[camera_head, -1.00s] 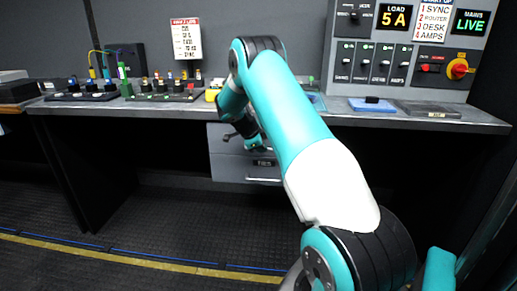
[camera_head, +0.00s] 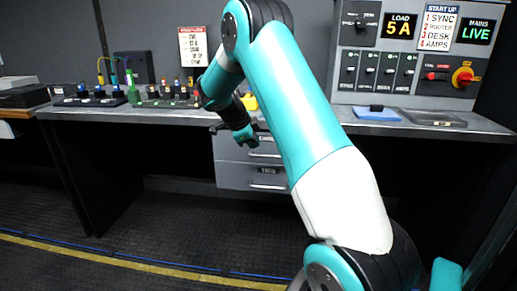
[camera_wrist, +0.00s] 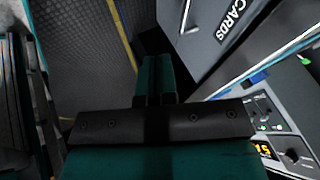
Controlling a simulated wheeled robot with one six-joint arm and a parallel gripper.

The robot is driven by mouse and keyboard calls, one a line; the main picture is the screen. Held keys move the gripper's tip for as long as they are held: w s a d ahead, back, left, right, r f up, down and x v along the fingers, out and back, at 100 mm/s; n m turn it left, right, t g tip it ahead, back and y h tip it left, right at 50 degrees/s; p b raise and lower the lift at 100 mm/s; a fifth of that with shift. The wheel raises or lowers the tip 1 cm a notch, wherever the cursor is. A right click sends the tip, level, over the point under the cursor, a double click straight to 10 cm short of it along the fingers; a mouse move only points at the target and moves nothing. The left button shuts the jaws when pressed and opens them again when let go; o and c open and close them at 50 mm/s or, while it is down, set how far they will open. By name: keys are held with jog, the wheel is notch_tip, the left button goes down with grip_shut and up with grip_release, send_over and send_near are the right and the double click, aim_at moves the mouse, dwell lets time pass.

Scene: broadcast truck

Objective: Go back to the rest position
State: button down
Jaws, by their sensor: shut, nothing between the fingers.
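My gripper (camera_head: 247,139) hangs in front of the bench, by the upper grey drawer (camera_head: 238,147), with nothing held. In the wrist view its two teal fingers (camera_wrist: 154,72) are together and empty. They point over the dark floor beside a drawer front with the label CARDS (camera_wrist: 205,27). My teal and white arm is bent, with its elbow high in front of the back wall, and it hides part of the bench.
The grey bench (camera_head: 440,127) spans the view. A switch panel (camera_head: 410,75) stands at right. The floor (camera_head: 180,215) ahead is clear.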

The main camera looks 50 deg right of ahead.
jog(key=shift+a+r, duration=0.15)
jog(key=shift+r, duration=0.15)
jog(key=s+a+r+n+t+y, duration=0.1)
jog(key=s+a+r+n+y, duration=0.1)
jog(key=a+n, duration=0.55)
jog(key=s+a+r+n+t+y, duration=0.15)
jog(key=a+n, duration=0.35)
jog(key=a, duration=0.6)
jog(key=s+a+r+n+t+y, duration=0.1)
jog(key=a+r+n+y, duration=0.15)
jog(key=a+n, duration=0.55)
jog(key=s+a+r+n+g+y, duration=0.25)
jog(key=s+a+n+y, duration=0.25)
jog(key=s+a+n, duration=1.45)
notch_tip(320, 180, up, 18)
jog(key=s+d+m+p, duration=0.1)
jog(key=m+p, duration=0.3)
jog(key=p, duration=1.4)
jog(key=shift+s+d+f, duration=0.15)
jog(key=shift+s+f, duration=0.05)
jog(key=shift+f, duration=0.05)
